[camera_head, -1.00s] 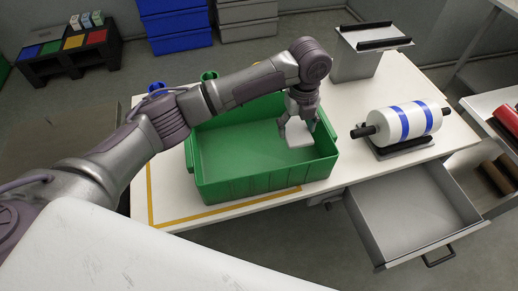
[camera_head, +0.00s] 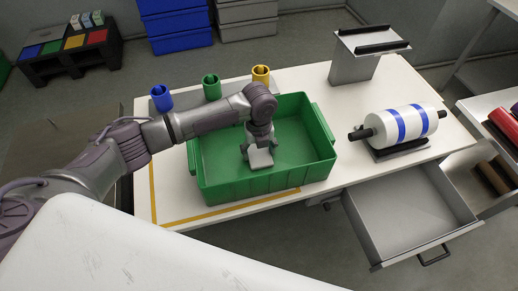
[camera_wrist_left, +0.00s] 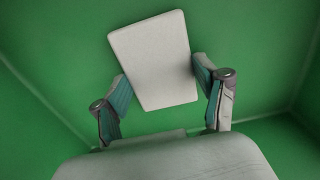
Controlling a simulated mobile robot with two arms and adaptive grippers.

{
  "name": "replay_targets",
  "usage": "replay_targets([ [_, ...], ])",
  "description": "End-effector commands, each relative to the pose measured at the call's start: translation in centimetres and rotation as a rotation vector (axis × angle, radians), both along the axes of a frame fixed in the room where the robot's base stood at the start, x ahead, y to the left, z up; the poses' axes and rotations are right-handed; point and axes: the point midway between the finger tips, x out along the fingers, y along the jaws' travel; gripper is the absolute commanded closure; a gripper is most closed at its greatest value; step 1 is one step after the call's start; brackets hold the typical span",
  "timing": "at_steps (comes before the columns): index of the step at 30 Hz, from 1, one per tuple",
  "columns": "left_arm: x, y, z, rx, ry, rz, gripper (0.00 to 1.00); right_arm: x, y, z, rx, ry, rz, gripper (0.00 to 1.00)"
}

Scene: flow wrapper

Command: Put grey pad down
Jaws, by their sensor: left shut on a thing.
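The grey pad (camera_head: 260,159) is a pale, flat, rounded rectangle. My left gripper (camera_head: 259,146) is shut on it, inside the green bin (camera_head: 225,186) on the white table. In the left wrist view the pad (camera_wrist_left: 153,60) sits tilted between the two fingers of the gripper (camera_wrist_left: 160,90), with green bin walls and floor around it. I cannot tell whether the pad touches the bin floor. My right gripper is not in view.
Blue (camera_head: 161,98), green (camera_head: 211,88) and yellow (camera_head: 261,77) cups stand behind the bin. A white roll with blue bands (camera_head: 403,124) lies on a stand to the right. An open drawer (camera_head: 410,215) juts out at the front right.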

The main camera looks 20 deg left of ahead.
Motion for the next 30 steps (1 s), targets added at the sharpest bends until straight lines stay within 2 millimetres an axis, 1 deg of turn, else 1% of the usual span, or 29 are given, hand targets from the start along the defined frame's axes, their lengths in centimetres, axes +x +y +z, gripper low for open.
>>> replay_targets([
  [4,0.0,0.0,0.0,0.000,0.000,0.000,0.47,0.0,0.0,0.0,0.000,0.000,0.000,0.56],
  [8,0.0,0.0,-0.3,0.000,0.000,0.000,0.47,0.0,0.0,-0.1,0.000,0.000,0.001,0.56],
  [9,0.0,0.0,-0.3,0.000,0.000,0.000,0.23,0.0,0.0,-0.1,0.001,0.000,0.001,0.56],
  [11,0.0,0.0,-0.3,0.000,0.000,0.000,0.13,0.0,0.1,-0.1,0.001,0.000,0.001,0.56],
  [12,0.0,0.0,-0.2,0.000,0.000,0.000,0.06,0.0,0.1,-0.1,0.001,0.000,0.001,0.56],
  [13,0.0,0.0,-0.3,0.000,0.000,0.000,0.03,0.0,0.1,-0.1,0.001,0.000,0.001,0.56],
  [23,0.0,0.0,-0.1,0.000,0.000,0.000,0.03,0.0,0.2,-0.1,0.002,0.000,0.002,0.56],
  [26,0.1,0.0,0.5,-0.001,-0.002,0.000,0.03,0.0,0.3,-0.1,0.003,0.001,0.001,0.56],
  [29,0.1,0.0,1.9,-0.001,-0.003,0.000,0.03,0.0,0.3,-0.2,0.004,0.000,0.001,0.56],
  [30,0.1,0.0,2.7,-0.001,-0.004,-0.001,0.03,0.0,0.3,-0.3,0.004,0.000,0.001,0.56],
])
